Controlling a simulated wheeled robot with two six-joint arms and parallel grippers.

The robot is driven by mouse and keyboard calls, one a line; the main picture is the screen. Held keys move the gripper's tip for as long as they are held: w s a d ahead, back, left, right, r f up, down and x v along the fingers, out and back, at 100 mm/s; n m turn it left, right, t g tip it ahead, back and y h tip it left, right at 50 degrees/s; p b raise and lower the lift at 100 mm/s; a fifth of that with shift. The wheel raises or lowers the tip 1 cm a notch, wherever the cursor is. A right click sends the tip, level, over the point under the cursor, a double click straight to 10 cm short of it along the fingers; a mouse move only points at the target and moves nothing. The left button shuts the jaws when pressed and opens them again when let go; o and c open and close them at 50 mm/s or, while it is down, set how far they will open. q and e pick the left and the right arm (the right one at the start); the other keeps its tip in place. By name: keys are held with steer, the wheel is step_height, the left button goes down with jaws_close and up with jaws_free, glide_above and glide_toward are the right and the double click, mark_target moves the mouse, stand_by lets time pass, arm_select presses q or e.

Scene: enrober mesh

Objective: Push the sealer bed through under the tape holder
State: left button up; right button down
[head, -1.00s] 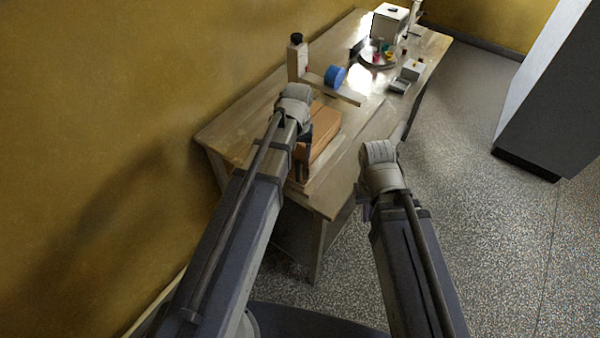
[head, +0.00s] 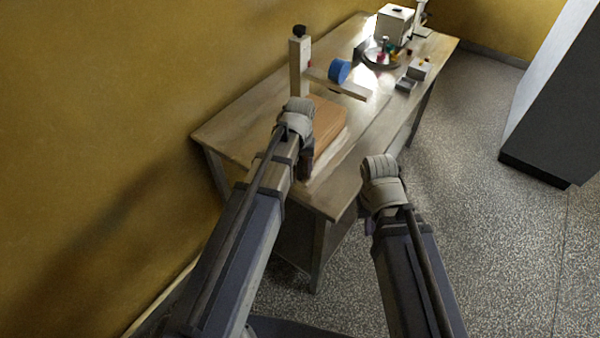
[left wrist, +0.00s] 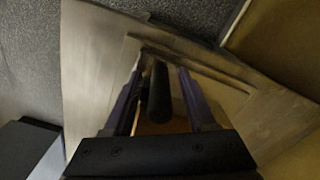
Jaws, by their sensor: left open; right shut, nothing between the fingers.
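The sealer bed (head: 336,153) is a pale flat board on the table, with a brown box (head: 325,124) on it. The tape holder (head: 299,67) is a pale post with a side arm and a blue tape roll (head: 339,71), just beyond the box. My left gripper (head: 306,164) is at the near end of the bed, partly hidden by its wrist. In the left wrist view its open fingers (left wrist: 162,100) stand either side of a black bar (left wrist: 160,92); contact cannot be told. My right gripper (head: 366,207) is shut and empty off the table's near edge, mostly hidden.
The wooden table (head: 240,128) runs along the yellow wall. At its far end are a white machine (head: 394,24), a round tray (head: 371,57) with small coloured items, and small grey boxes (head: 406,84). A grey cabinet (head: 560,110) stands on the right, with open floor between.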

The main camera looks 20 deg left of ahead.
arm_select(q)
jaws_close()
stand_by(0.4)
stand_by(1.0)
